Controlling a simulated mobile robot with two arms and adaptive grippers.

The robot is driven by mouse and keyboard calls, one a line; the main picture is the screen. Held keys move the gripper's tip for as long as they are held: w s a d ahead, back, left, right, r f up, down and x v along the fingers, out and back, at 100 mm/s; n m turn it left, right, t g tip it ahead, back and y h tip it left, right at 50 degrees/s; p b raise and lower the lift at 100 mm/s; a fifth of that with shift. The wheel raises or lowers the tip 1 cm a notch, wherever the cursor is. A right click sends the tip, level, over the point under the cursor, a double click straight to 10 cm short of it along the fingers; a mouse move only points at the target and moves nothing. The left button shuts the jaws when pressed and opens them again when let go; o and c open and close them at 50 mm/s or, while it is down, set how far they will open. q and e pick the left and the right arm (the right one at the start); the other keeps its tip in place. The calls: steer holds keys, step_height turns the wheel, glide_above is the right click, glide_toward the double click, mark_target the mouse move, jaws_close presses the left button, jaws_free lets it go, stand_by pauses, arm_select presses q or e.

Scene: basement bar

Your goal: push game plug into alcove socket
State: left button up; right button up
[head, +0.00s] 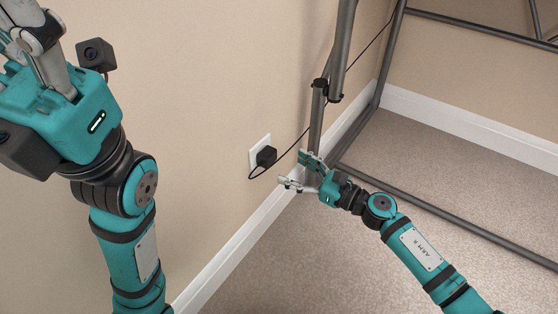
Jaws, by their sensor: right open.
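The black game plug (266,156) sits at the white wall socket (259,146) low on the beige wall, above the baseboard. Its black cord (291,151) loops below it and runs up to the right to a metal frame. I cannot tell from here whether the plug is fully seated. My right gripper (294,170) is open just right of and below the plug, apart from it, with nothing between its fingers. My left gripper (30,25) is raised at the upper left, close to the camera; its fingertips are cut off by the picture edge.
A grey metal frame (340,60) stands to the right of the socket, with a leg close behind my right gripper. A white baseboard (240,250) runs along the wall. Carpeted floor (330,250) is clear in the foreground.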

steer(key=shift+v, duration=2.2)
